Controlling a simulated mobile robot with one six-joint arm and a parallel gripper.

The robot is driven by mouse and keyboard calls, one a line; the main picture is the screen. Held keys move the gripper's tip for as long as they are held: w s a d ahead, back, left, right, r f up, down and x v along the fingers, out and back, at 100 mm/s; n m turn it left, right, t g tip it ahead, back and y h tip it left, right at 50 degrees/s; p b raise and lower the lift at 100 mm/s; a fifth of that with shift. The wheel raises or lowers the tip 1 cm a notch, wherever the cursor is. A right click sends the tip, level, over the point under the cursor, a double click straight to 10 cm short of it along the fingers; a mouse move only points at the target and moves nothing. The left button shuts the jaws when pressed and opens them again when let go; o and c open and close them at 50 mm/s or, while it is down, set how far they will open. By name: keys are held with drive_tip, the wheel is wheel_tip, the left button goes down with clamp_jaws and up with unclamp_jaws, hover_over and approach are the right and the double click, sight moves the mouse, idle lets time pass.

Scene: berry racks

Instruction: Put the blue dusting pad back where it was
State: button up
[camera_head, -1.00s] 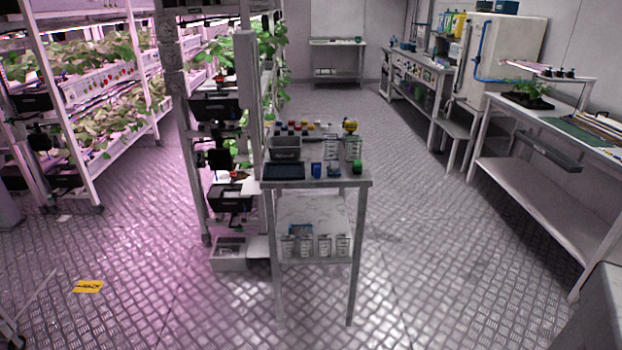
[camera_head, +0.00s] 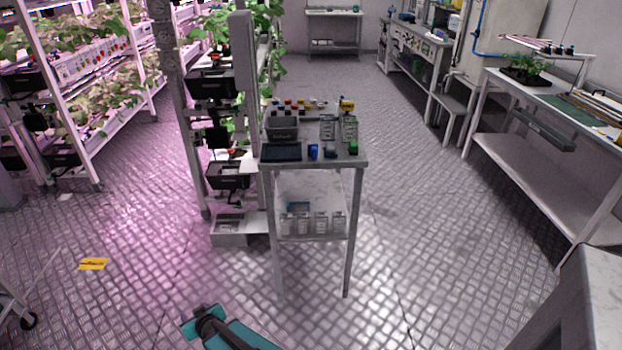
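No thing is clearly recognisable as the blue dusting pad at this distance. A small blue object (camera_head: 313,152) stands near the front edge of the narrow white table (camera_head: 354,161), right of a dark flat tray (camera_head: 281,153). Another blue patch (camera_head: 298,206) shows on the table's lower shelf, partly hidden behind clear jars (camera_head: 320,224). I cannot tell whether either is the pad. My gripper is not recognisably in view. A teal and dark shape at the bottom edge may be part of my own body.
A grey bin (camera_head: 282,128), small coloured caps and a green item (camera_head: 354,147) crowd the tabletop. Plant racks (camera_head: 75,110) line the left. A long bench (camera_head: 520,165) stands right. A yellow sign (camera_head: 93,264) lies on the floor. Open floor surrounds the table's front and right.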

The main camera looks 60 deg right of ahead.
drive_tip(key=s+d+r+m+t+h+p, duration=0.2)
drive_tip(key=d+r+t+h+p, duration=0.45)
drive_tip(key=d+r, duration=1.75)
drive_tip(key=m+g+h+p, duration=0.4)
drive_tip(key=g+h+p, duration=0.1)
drive_tip(key=p, duration=0.4)
approach(313, 151)
drive_tip(key=s, duration=0.2)
drive_tip(key=shift+w+a+y, duration=0.15)
drive_tip(key=shift+a+y, duration=0.1)
drive_tip(key=shift+a, duration=0.2)
drive_tip(key=shift+w+d+f, duration=0.1)
drive_tip(key=shift+w, duration=0.05)
drive_tip(key=b+x, duration=0.3)
drive_tip(key=b, duration=0.3)
drive_tip(key=shift+w+f+b, duration=0.1)
drive_tip(key=shift+b, duration=0.2)
drive_tip(key=shift+w+d+b, duration=0.15)
drive_tip(key=shift+d+b, duration=0.05)
drive_tip(key=shift+b, duration=0.35)
